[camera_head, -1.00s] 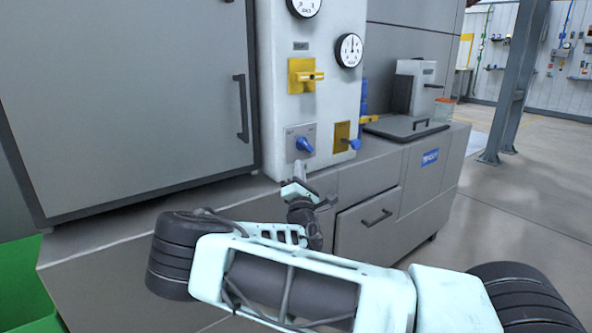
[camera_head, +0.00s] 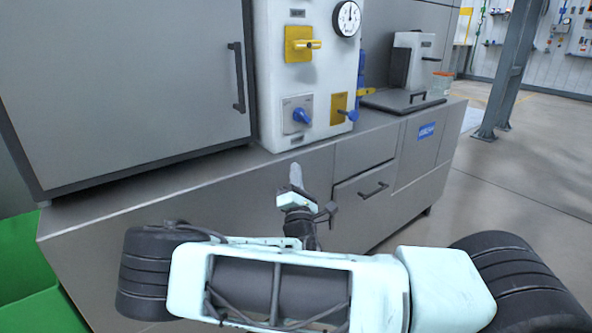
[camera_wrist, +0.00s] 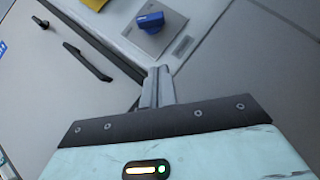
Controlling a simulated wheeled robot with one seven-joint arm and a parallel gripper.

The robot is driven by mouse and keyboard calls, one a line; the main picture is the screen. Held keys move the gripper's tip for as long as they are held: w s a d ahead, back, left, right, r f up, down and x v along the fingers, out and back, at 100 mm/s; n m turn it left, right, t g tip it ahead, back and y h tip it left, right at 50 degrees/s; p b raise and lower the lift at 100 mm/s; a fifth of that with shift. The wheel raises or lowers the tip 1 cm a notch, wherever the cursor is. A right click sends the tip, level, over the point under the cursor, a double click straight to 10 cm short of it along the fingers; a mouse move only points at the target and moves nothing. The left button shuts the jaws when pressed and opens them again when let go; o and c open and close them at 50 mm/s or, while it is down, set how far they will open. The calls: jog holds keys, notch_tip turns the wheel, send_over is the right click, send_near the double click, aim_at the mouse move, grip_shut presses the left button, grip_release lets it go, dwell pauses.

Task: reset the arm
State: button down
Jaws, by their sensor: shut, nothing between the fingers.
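My gripper (camera_head: 296,176) is shut and empty, in front of the cabinet below the control panel in the head view. In the wrist view, the shut fingers (camera_wrist: 158,86) point toward the panel, apart from the blue knob (camera_wrist: 150,20). The same blue knob (camera_head: 301,116) sits on a grey plate on the white panel (camera_head: 272,60) in the head view. My arm lies across the bottom of the head view, bent and low.
A large grey door (camera_head: 120,90) stands at left. A drawer handle (camera_head: 373,190) is right of my gripper. Open floor (camera_head: 520,170) lies at right.

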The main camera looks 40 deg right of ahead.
dwell(0.4)
jog(key=s+a+f+m+g+y, duration=0.1)
jog(key=a+f+m+g+y, duration=0.1)
jog(key=f+m+g, duration=0.35)
jog(key=s+a+f+m+g+y, duration=0.1)
jog(key=s+f+m+g, duration=0.1)
jog(key=f+m+g, duration=0.4)
jog(key=s+a+m+g+y, duration=0.15)
jog(key=s+a+y, duration=0.35)
jog(key=a, duration=0.6)
jog(key=s+a+g+y, duration=0.3)
jog(key=s+a+y, duration=0.15)
jog(key=a, duration=0.55)
jog(key=s+a+r+g+y, duration=0.3)
jog(key=s+a+r, duration=0.3)
jog(key=s+r, duration=0.35)
jog(key=s+d+r+n+g+h, duration=0.1)
jog(key=s+r, duration=0.2)
jog(key=s, duration=0.2)
jog(key=s+d+r+g+h, duration=0.1)
jog(key=s+r, duration=0.2)
jog(key=s, duration=0.3)
notch_tip(320, 180, up, 19)
jog(key=p, duration=1.9)
jog(key=shift+w+d, duration=0.15)
jog(key=shift+d, duration=0.1)
